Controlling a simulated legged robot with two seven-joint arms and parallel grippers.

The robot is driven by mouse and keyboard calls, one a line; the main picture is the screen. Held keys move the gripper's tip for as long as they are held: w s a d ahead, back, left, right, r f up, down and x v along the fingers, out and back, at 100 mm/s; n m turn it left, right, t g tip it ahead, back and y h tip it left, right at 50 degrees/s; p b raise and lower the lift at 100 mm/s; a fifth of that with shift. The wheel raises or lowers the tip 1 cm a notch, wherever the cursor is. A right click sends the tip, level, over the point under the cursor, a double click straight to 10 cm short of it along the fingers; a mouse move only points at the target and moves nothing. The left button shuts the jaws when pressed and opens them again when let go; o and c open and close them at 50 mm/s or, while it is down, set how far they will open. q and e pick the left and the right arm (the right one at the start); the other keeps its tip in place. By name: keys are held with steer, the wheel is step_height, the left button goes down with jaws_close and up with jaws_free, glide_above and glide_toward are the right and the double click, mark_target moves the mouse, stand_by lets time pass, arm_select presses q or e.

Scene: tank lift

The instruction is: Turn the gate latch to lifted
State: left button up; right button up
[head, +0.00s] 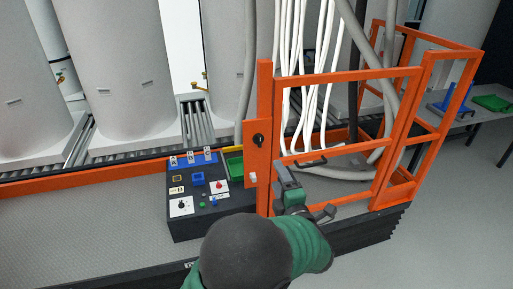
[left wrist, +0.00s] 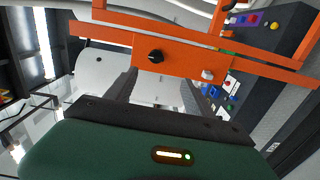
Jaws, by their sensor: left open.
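The orange gate (head: 345,75) stands upright on the platform's right side. Its left post has an orange plate (head: 251,158) with a round black knob (head: 258,140), and a small white piece (head: 252,178) sits lower on it. I cannot tell for sure which of these is the latch. The left wrist view shows the black knob (left wrist: 155,56) ahead of the fingers and the white piece (left wrist: 207,74) to its right. My left gripper (head: 304,190) is open and empty, right of the plate and apart from the knob. It also shows in the left wrist view (left wrist: 158,88). My right gripper is out of view.
White hoses (head: 300,60) hang behind the gate. A side table (head: 475,112) stands at the right. The grey platform floor (head: 90,220) at left is clear.

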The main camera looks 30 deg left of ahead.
arm_select(q)
steer(key=p, duration=0.1)
glide_toward(260, 143)
steer(key=shift+n+y, duration=0.3)
steer(key=x, duration=0.6)
steer(key=p+x, duration=0.1)
steer(key=x, duration=0.2)
steer(key=shift+d+f, duration=0.1)
steer(key=shift+f, duration=0.2)
steer(key=shift+w, duration=0.25)
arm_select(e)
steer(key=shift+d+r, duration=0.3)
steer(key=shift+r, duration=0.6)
arm_select(q)
steer(key=shift+r, duration=0.1)
jaws_close()
